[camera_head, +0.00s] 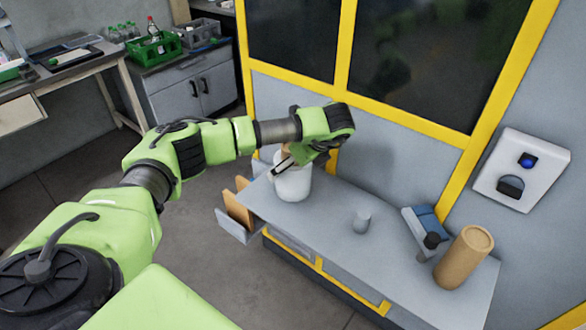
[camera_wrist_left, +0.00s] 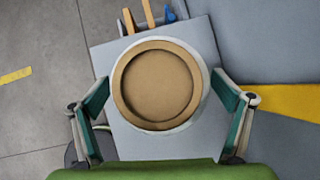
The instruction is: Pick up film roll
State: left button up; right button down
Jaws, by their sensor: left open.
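The film roll (camera_head: 292,184) is a white cylinder standing upright at the left end of the grey shelf (camera_head: 335,235). In the left wrist view its round brown core (camera_wrist_left: 157,85) faces the camera, with a white rim around it. My left gripper (camera_head: 287,160) is above the roll and partly hides its top. In the left wrist view the two fingers of the left gripper (camera_wrist_left: 160,88) are open, one on each side of the roll. My right gripper is not in view.
A brown cardboard tube (camera_head: 463,258) stands at the shelf's right end, beside a blue and grey device (camera_head: 426,226). A holder with brown boards (camera_head: 238,208) hangs at the left edge. A yellow-framed machine wall rises behind.

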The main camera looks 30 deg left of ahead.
pick_arm(q)
jog(key=c, duration=1.7)
jog(key=shift+w+r, duration=0.1)
jog(key=shift+c, duration=1)
